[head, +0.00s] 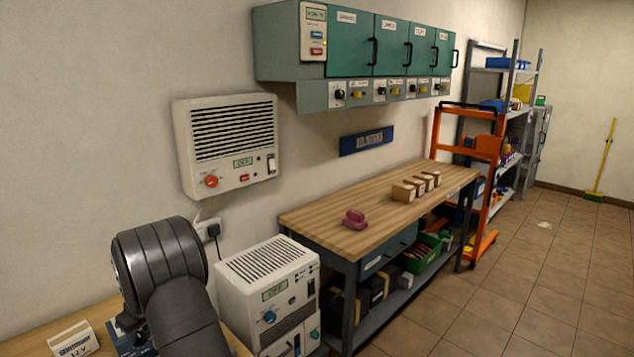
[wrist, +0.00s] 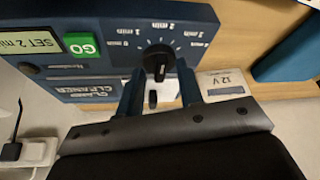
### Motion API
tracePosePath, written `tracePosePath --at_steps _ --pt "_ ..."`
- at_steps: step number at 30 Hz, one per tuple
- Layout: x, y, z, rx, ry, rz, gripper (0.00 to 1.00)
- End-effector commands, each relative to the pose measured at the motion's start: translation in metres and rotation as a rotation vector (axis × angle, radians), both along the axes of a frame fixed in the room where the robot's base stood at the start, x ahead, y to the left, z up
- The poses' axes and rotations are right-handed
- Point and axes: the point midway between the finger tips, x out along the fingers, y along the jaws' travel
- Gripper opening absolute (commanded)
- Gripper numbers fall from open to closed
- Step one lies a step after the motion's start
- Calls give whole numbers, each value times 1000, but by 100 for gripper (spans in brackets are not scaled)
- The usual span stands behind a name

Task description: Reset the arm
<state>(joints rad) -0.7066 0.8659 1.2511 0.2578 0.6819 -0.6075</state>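In the wrist view, my gripper (wrist: 161,78) has its two fingers apart, with a clear gap between them. It is close over the dark blue panel of a cleaner (wrist: 75,65). The black dial knob (wrist: 158,62) shows between and just past the fingertips; I cannot tell whether they touch it. The panel has a green GO button (wrist: 83,47) and a display (wrist: 32,38) reading "SET 2 min". In the head view, my dark arm bends down at the lower left and hides the gripper. Part of the blue cleaner (head: 125,338) shows beside it.
A white 12 V label (head: 74,340) stands on the wooden bench at lower left. A white unit (head: 268,285) is right of my arm, and a wall heater (head: 228,145) hangs above.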

Motion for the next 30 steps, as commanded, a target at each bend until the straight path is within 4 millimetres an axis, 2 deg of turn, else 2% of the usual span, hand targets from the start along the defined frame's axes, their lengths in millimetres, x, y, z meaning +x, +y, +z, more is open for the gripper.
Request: tracePosePath --at_steps 30 --pt "9 -1 0 1 1 672 34"
